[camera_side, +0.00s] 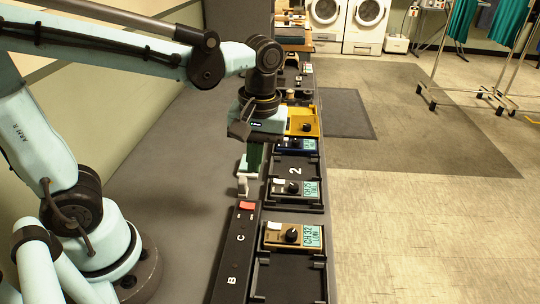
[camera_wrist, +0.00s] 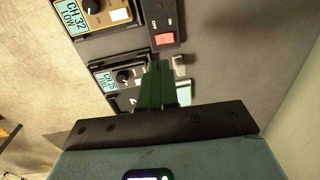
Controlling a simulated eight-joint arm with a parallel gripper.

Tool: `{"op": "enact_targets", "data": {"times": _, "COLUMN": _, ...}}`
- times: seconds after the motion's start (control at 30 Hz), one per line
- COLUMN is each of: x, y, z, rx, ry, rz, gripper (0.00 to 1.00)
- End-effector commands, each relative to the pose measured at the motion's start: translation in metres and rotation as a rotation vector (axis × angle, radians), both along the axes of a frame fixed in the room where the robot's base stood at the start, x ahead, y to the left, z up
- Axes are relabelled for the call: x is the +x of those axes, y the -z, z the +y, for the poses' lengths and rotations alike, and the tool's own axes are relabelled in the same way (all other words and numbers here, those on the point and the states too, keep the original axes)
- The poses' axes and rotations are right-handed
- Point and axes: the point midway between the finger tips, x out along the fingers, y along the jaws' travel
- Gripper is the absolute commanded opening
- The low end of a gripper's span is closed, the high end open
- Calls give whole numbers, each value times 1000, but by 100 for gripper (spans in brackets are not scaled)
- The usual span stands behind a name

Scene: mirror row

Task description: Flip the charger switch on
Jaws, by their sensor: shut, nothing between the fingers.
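The charger is a long black strip (camera_side: 239,250) on the grey counter, marked B and C. Its red rocker switch (camera_side: 247,205) sits near the far end. In the wrist view the red switch (camera_wrist: 165,39) lies on the strip (camera_wrist: 162,9) beside small OFF and ON marks. I cannot tell which way the rocker is tilted. My gripper (camera_wrist: 160,64) has its green fingers shut and empty, just past the switch end of the strip. In the side view my gripper (camera_side: 249,174) points down above the counter, beyond the switch and apart from it.
A small pale bracket (camera_side: 243,187) stands by the strip's far end, close to my fingers. The counter left of the strip is clear.

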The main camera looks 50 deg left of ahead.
Motion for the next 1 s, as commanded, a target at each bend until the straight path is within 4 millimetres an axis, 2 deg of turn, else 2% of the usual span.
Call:
{"op": "enact_targets", "data": {"times": 0.1, "x": 1, "y": -17, "z": -2, "rx": 0, "ry": 1, "rz": 0, "gripper": 0}}
{"op": "enact_targets", "data": {"times": 0.33, "x": 4, "y": -38, "z": -4, "rx": 0, "ry": 1, "rz": 0, "gripper": 0}}
{"op": "enact_targets", "data": {"times": 0.77, "x": 4, "y": -42, "z": -4, "rx": 1, "ry": 1, "rz": 1, "gripper": 0}}
{"op": "enact_targets", "data": {"times": 0.9, "x": -5, "y": -43, "z": 7, "rx": 32, "ry": -3, "rz": 30, "gripper": 0}}
{"op": "enact_targets", "data": {"times": 1.0, "x": -5, "y": -43, "z": 7, "rx": 33, "ry": -1, "rz": 32, "gripper": 0}}
